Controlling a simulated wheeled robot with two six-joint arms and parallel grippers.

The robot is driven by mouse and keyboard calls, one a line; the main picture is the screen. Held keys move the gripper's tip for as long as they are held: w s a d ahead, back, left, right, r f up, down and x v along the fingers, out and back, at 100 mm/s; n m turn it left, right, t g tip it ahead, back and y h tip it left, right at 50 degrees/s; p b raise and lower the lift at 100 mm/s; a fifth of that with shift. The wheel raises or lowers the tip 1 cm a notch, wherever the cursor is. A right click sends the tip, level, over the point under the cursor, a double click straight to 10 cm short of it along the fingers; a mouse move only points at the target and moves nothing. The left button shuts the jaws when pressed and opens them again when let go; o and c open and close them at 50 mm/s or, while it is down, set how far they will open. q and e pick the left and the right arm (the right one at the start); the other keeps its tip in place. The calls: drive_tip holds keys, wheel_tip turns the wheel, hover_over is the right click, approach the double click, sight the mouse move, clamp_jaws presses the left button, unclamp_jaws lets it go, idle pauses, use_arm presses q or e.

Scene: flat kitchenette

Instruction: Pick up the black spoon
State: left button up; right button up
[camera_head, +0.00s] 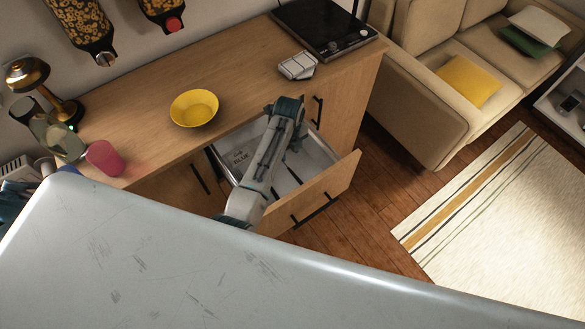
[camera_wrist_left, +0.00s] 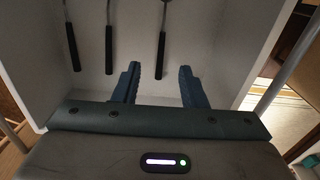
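Several utensils show in the left wrist view, lying in the open drawer (camera_wrist_left: 222,35) with black handles and thin grey shafts. One handle (camera_wrist_left: 161,55) lies ahead of my left gripper, between the lines of its fingers. Two more handles, a middle one (camera_wrist_left: 109,50) and a left one (camera_wrist_left: 72,47), lie to its left. Their heads are cut off by the frame, so I cannot tell which is the black spoon. My left gripper (camera_wrist_left: 157,72) is open and empty. In the head view my left arm hides part of the drawer, and its fingertips are hidden. My right gripper is not in view.
The drawer front (camera_head: 325,192) stands out from the wooden counter (camera_head: 240,85). On the counter are a yellow bowl (camera_head: 194,107), a pink cup (camera_head: 104,158), a white item (camera_head: 297,66) and a black cooktop (camera_head: 325,26). A sofa (camera_head: 415,110) stands to the right.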

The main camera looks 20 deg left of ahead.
sight(290, 169)
use_arm(q)
drive_tip(key=shift+w+f+p, duration=0.2)
drive_tip(key=shift+f+p, duration=0.25)
drive_tip(key=shift+f, duration=5.15)
clamp_jaws()
